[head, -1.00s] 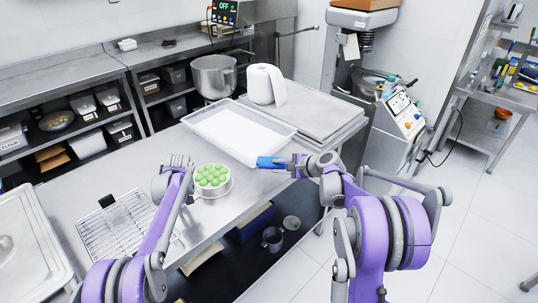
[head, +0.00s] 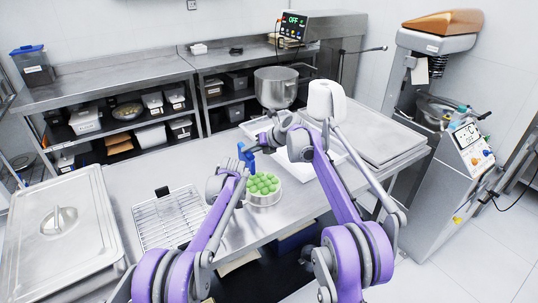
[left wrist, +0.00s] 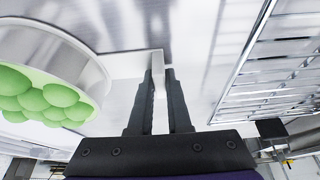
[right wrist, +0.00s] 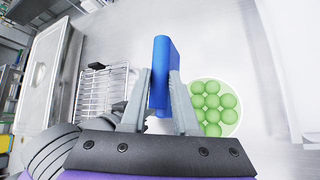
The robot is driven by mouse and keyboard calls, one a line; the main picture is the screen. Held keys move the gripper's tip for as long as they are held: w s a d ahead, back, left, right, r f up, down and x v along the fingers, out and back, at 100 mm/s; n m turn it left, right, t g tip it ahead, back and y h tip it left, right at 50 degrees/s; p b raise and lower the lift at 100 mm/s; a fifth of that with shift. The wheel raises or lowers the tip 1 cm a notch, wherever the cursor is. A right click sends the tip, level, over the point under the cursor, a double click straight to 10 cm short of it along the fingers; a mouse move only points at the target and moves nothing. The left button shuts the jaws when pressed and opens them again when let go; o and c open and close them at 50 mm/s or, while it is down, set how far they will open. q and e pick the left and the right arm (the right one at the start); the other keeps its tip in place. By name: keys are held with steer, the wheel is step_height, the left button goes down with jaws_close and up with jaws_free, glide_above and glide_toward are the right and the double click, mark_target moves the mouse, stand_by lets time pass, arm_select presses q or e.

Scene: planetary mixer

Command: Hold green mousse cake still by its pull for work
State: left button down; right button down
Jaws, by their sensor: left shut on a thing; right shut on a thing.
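The green mousse cake (head: 263,183), a cluster of green balls in a pale round ring, stands on the steel table. It also shows in the left wrist view (left wrist: 40,95) and the right wrist view (right wrist: 213,105). My left gripper (left wrist: 160,73) is low beside the cake's left side, shut on its pull (left wrist: 157,60), a thin pale tab. In the head view my left arm hides this grip. My right gripper (right wrist: 158,80) is shut on a blue tool (head: 246,157), held upright above the table just behind and left of the cake. The tool's lower end is mostly hidden.
A wire rack (head: 165,222) and a lidded steel pan (head: 62,225) lie left of the cake. A white-lined tray (head: 287,160), a paper roll (head: 326,100) and a steel pot (head: 276,88) stand behind. Bare table lies between rack and cake.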

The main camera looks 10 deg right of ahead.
steer(key=shift+a+f, duration=0.1)
steer(key=shift+f, duration=2.8)
steer(key=shift+f, duration=0.95)
steer(key=shift+d, duration=5.8)
steer(key=shift+s+a+f, duration=0.1)
steer(key=shift+a+f, duration=0.05)
steer(key=shift+a, duration=2.25)
steer(key=shift+a+r, duration=0.15)
steer(key=shift+a, duration=1.55)
steer(key=shift+a+r, duration=0.1)
steer(key=shift+a, duration=1.6)
steer(key=shift+d, duration=5.75)
steer(key=shift+a, duration=4.05)
